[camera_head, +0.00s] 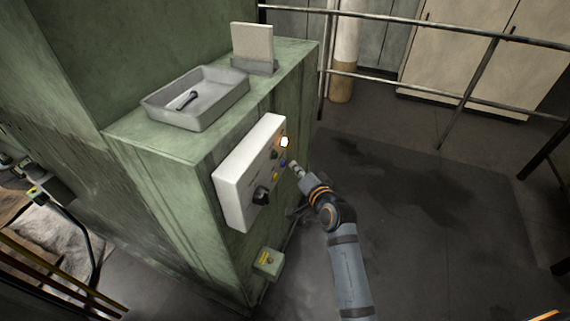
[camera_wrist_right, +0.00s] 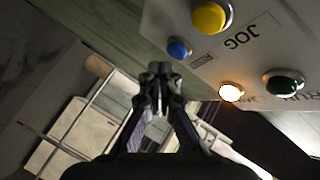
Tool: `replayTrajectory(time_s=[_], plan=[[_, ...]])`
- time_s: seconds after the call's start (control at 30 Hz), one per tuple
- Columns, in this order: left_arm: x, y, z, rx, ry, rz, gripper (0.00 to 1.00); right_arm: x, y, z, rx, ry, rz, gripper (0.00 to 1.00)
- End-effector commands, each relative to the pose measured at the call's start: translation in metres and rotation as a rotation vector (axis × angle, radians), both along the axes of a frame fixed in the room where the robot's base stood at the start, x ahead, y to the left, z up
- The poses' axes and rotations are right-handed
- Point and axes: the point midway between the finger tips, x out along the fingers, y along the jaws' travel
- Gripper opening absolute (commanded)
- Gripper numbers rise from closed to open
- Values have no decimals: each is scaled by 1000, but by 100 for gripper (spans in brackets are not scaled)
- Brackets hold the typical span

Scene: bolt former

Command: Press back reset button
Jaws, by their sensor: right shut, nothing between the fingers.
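A white control panel (camera_head: 240,185) is fixed to the side of the green machine. It carries a lit, glowing button (camera_head: 284,142), a dark green button (camera_head: 273,155), a blue button (camera_head: 284,163), a yellow button (camera_head: 276,177) and a black knob (camera_head: 262,195). My right gripper (camera_head: 293,165) is shut and empty, its tips close to the blue button. In the right wrist view, the shut fingertips (camera_wrist_right: 160,70) are just below the blue button (camera_wrist_right: 179,48); contact cannot be told. "JOG" is readable by the yellow button (camera_wrist_right: 212,16); the label beside the blue one is too small. My left gripper is out of view.
A grey tray (camera_head: 222,105) with a bolt-like piece and an upright plate (camera_head: 252,45) stand on the machine top. A small box with a yellow label (camera_head: 268,262) is below the panel. Metal railing (camera_head: 420,88) runs behind; the floor to the right is open.

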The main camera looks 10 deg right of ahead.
Motion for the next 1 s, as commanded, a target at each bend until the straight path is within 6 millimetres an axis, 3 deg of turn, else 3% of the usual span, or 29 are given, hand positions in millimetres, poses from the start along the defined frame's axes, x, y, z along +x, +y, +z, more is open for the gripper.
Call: replayTrajectory(time_s=[1.0], plan=[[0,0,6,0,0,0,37,5,7,0,0,0,0,0]])
